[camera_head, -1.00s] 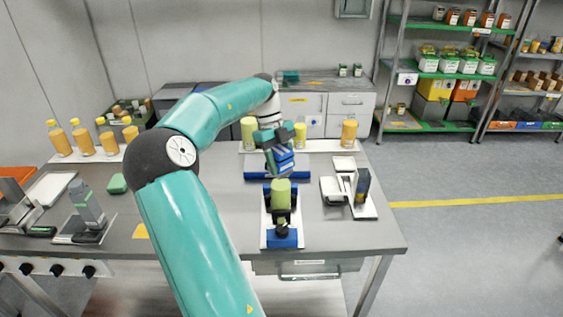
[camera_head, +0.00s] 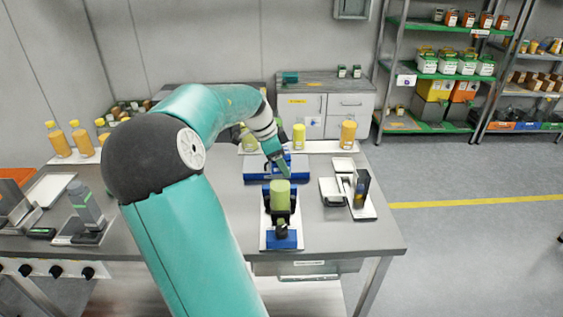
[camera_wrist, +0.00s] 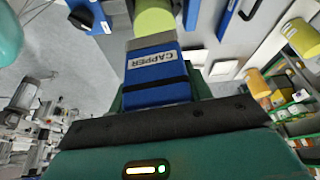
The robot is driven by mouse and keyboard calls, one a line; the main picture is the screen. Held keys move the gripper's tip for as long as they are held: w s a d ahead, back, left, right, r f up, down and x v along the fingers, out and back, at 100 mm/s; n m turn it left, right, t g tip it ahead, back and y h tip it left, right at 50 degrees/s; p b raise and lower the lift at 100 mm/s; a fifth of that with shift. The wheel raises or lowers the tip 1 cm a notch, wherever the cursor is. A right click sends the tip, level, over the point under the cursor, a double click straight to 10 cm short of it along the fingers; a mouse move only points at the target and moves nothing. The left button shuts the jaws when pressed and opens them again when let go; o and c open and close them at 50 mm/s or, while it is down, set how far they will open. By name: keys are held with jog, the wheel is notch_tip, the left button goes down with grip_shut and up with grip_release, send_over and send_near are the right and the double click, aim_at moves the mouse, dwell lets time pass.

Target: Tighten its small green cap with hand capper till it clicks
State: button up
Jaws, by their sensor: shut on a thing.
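A yellow-green bottle (camera_head: 280,194) sits in a dark clamp on a white plate with a blue block at its front end. My gripper (camera_wrist: 157,98) is shut on the blue hand capper (camera_wrist: 152,72), which bears a "CAPPER" label and a black band. In the wrist view the capper's grey end points toward a yellow-green round surface (camera_wrist: 154,17), apparently the bottle; I cannot tell whether they touch. In the head view my gripper (camera_head: 277,160) is just behind the bottle, over the blue tray (camera_head: 255,174). I cannot make out the small green cap.
Yellow bottles (camera_head: 348,134) stand along the back edge, others at the left. A grey device (camera_head: 85,210) stands at the left. The bare table (camera_head: 225,225) left of the clamp is clear.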

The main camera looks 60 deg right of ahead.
jog(key=n+h, duration=0.1)
jog(key=n, duration=0.1)
jog(key=shift+d+n+t, duration=0.1)
jog(key=shift+n+t, duration=0.2)
jog(key=shift+n, duration=0.1)
jog(key=shift+f, duration=0.2)
jog(key=m+g+y, duration=0.1)
jog(key=m, duration=0.3)
jog(key=m+y, duration=0.1)
jog(key=m, duration=0.2)
jog(key=shift+m+y, duration=0.3)
